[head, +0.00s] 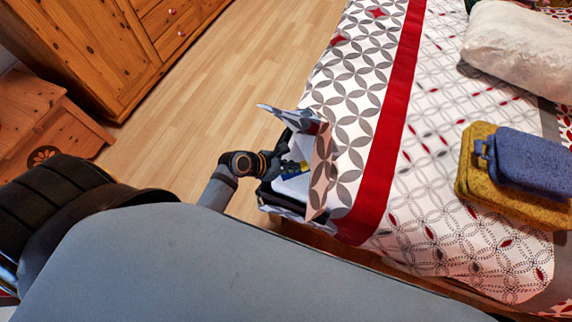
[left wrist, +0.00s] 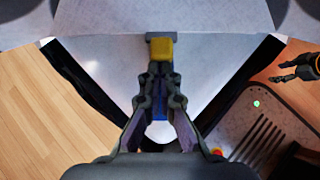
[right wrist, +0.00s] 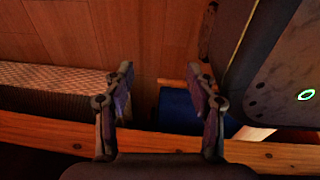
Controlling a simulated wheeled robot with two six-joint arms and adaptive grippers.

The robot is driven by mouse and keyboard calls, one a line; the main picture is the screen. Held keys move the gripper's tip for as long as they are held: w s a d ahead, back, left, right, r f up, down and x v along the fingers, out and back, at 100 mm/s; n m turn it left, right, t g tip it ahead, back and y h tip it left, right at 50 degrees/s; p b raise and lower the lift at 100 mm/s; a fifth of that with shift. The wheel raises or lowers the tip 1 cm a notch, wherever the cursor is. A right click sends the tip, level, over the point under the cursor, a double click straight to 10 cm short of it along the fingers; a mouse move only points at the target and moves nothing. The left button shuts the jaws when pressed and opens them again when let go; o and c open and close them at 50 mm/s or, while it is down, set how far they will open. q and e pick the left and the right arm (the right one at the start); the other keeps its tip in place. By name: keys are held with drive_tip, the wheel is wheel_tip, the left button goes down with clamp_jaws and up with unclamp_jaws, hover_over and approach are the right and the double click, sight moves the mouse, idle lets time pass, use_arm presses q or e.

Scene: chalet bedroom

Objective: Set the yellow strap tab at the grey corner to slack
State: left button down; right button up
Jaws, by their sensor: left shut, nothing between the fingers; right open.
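The yellow strap tab (left wrist: 161,48) sits on a small grey piece at the top of a pale grey corner (left wrist: 95,60) in the left wrist view. Dark bands edge this corner on both sides. My left gripper (left wrist: 160,68) is shut and empty, its fingertips right at the tab's lower end; I cannot tell whether they touch. A blue strip (left wrist: 160,105) shows between the fingers. In the head view my left gripper (head: 290,166) reaches into the corner at the bed's end, and partly hides it. My right gripper (right wrist: 162,80) is open and empty.
The patterned bed cover (head: 345,100) hangs beside the corner, with a loose flap there. A blue folded item (head: 530,160) lies on a yellow one (head: 475,185) on the bed. Wooden rails (right wrist: 60,135) lie below my right gripper. The wooden floor (head: 220,80) is clear.

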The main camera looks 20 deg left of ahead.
use_arm(q)
drive_tip(key=shift+w+d, duration=0.2)
drive_tip(key=shift+d, duration=0.05)
use_arm(e)
drive_tip(key=shift+s, duration=0.8)
use_arm(q)
drive_tip(key=shift+r, duration=0.1)
drive_tip(key=v, duration=1.2)
drive_tip(key=shift+s, duration=0.1)
